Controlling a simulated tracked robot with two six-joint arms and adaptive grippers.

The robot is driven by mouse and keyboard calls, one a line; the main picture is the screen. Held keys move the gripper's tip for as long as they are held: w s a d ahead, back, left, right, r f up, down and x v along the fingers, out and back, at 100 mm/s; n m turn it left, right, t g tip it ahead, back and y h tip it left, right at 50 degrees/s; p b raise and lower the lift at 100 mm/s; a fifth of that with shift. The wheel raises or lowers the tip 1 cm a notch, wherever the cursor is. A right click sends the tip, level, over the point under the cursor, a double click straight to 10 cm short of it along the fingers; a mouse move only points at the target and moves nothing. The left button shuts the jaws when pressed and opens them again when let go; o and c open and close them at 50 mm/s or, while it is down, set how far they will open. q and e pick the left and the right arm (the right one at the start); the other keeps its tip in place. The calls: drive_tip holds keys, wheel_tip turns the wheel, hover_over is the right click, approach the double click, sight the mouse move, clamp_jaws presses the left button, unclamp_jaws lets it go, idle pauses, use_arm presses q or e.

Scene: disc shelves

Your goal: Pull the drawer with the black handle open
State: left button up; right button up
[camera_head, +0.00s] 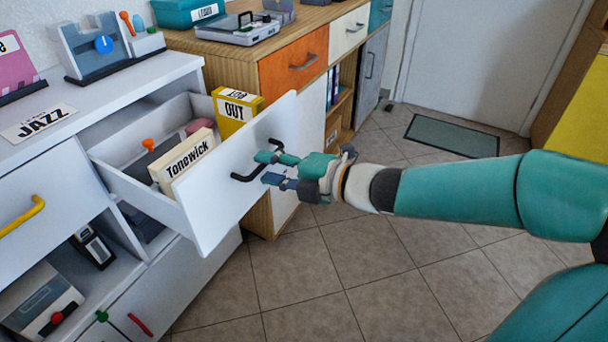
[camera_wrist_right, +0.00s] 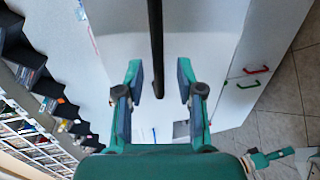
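The white drawer (camera_head: 225,190) with the black handle (camera_head: 240,177) stands pulled well out of the white cabinet. Inside are a yellow "LOG OUT" box (camera_head: 232,112), a cream "Tonewick" box (camera_head: 184,160), an orange-topped item and a pinkish item. My right gripper (camera_head: 268,169) is at the drawer front, its fingers apart around the handle. In the right wrist view the dark handle bar (camera_wrist_right: 156,45) ends between the open fingertips (camera_wrist_right: 158,82), with gaps on both sides. A teal and grey part at the lower right there looks like my left gripper (camera_wrist_right: 268,158); its fingers are unclear.
A yellow-handled drawer front (camera_head: 30,215) is at the left, with an open compartment and red- and green-handled fronts below. A wooden cabinet (camera_head: 265,205) with an orange drawer (camera_head: 293,66) stands behind. The tiled floor (camera_head: 320,270) is clear to the right.

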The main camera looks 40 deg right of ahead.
drive_tip(key=v, duration=0.9)
drive_tip(key=shift+s, duration=0.3)
drive_tip(key=w+a+f+m+g+h, duration=0.15)
drive_tip(key=w+f+m, duration=0.25)
drive_tip(key=f+m, duration=0.5)
drive_tip(key=w+a+f+m+g, duration=0.2)
drive_tip(key=w+f+m, duration=0.35)
drive_tip(key=f, duration=0.75)
drive_tip(key=s+a+f+m+g, duration=0.5)
drive_tip(key=s+a+f, duration=0.3)
drive_tip(key=f, duration=0.4)
drive_tip(key=s+a+f+m+g, duration=0.5)
drive_tip(key=s+f, duration=0.4)
drive_tip(key=f, duration=0.3)
wheel_tip(320, 180, up, 33)
drive_tip(key=s+p, duration=0.1)
drive_tip(key=p, duration=3.2)
drive_tip(key=shift+a, duration=0.25)
